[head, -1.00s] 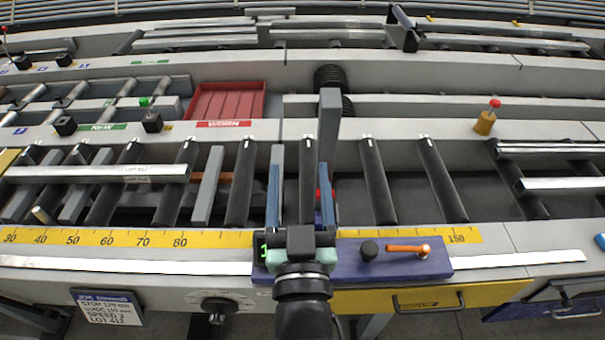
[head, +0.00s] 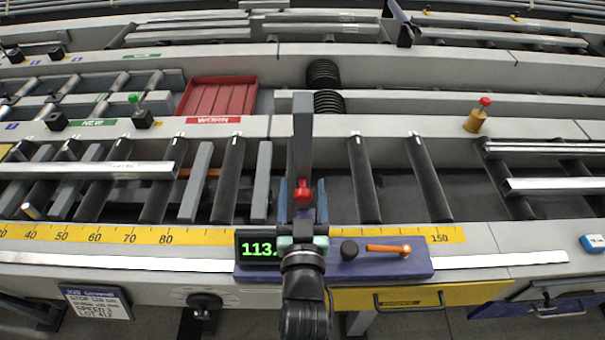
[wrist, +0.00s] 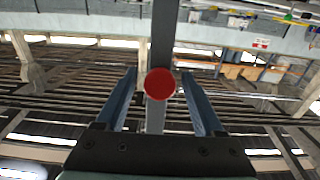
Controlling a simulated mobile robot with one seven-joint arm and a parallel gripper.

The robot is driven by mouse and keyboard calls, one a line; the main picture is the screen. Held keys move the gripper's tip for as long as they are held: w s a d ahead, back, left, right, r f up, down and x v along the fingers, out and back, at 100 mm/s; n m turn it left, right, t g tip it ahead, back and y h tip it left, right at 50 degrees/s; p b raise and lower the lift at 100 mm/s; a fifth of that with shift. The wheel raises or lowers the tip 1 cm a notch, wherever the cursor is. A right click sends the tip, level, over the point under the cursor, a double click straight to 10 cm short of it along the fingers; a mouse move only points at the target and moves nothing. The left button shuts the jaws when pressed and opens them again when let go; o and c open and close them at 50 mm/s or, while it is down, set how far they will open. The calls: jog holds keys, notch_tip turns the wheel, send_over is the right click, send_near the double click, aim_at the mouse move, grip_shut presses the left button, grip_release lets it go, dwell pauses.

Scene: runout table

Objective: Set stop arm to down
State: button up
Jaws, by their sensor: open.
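The stop arm is a grey bar (head: 302,125) standing upright over the rollers. A red round knob (head: 303,191) is on its near side, low down. My gripper (head: 303,184) is open, with one blue finger on each side of the knob. In the wrist view the red knob (wrist: 160,84) sits between the open fingers, with gaps to both, and the grey bar (wrist: 163,35) runs up behind it. The purple carriage (head: 390,262) below carries a black knob (head: 349,250), an orange lever (head: 388,249) and a green-digit display (head: 258,250), partly hidden by my gripper.
A yellow scale (head: 115,235) runs along the front rail. Dark rollers (head: 430,180) lie on both sides of the bar. A silver bar (head: 90,170) lies across the left rollers. A red tray (head: 217,95) and an orange post with red top (head: 477,115) stand behind.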

jog(key=shift+w+p, duration=0.5)
jog(key=shift+w, duration=0.95)
jog(key=shift+c, duration=0.3)
grip_shut()
